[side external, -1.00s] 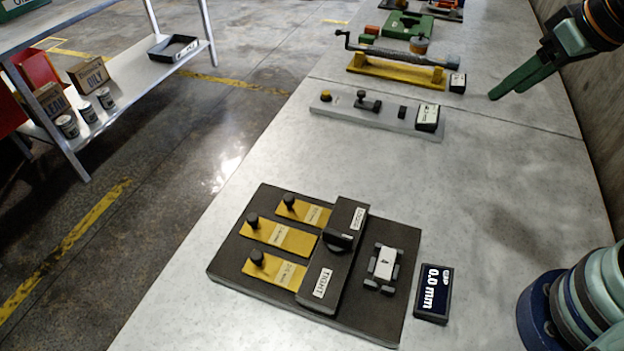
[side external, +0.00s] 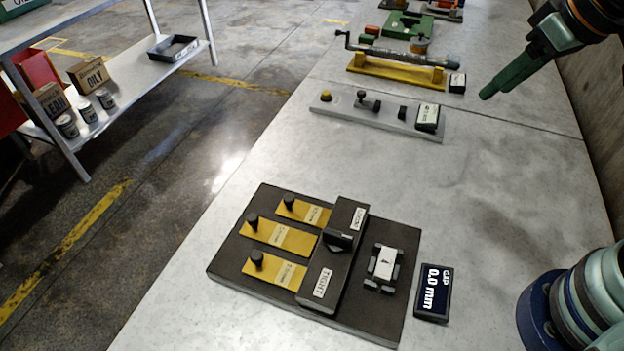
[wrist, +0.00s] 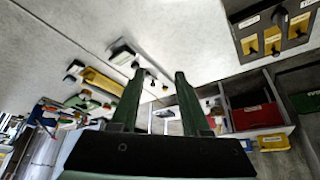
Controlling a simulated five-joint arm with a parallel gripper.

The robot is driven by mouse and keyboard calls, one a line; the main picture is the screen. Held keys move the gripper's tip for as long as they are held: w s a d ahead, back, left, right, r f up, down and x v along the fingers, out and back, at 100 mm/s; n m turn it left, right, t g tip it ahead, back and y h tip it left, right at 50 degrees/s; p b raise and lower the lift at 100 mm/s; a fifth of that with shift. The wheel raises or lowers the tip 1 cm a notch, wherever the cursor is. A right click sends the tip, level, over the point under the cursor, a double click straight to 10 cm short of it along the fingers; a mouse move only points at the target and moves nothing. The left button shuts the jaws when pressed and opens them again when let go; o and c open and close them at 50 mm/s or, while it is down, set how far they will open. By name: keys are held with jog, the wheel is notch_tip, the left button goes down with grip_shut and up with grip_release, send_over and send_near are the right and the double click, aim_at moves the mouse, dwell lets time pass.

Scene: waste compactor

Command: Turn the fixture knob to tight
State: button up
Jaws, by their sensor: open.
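The fixture is a dark plate (side external: 225,262) lying on the bench in the side view. A raised dark block on it carries a black knob (side external: 338,239) between a TIGHT label (side external: 322,283) and another label at the far end whose text I cannot read surely. The fixture also shows at the upper right in the wrist view (wrist: 245,28). My gripper (side external: 486,95) is at the upper right of the side view, above the bench and well apart from the knob. In the wrist view its two green fingers (wrist: 158,72) stand apart with nothing between them.
Three yellow plates with black pegs (side external: 278,236) sit left of the block. A small block (side external: 383,264) sits right of it, beside a display reading GAP 0.0 mm (side external: 433,292). A grey strip (side external: 375,115) and a yellow stand (side external: 395,72) lie farther back. Bench between is clear.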

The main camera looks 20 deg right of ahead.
jog(key=w+a+f+n+g, duration=0.1)
jog(key=w+a+n+g, duration=0.2)
jog(key=a, duration=1)
jog(key=n+g, duration=0.2)
jog(key=n, duration=0.3)
send_near(339, 234)
notch_tip(339, 234, down, 9)
jog(key=shift+w+a+r, duration=0.15)
jog(key=shift+r, duration=0.05)
grip_shut()
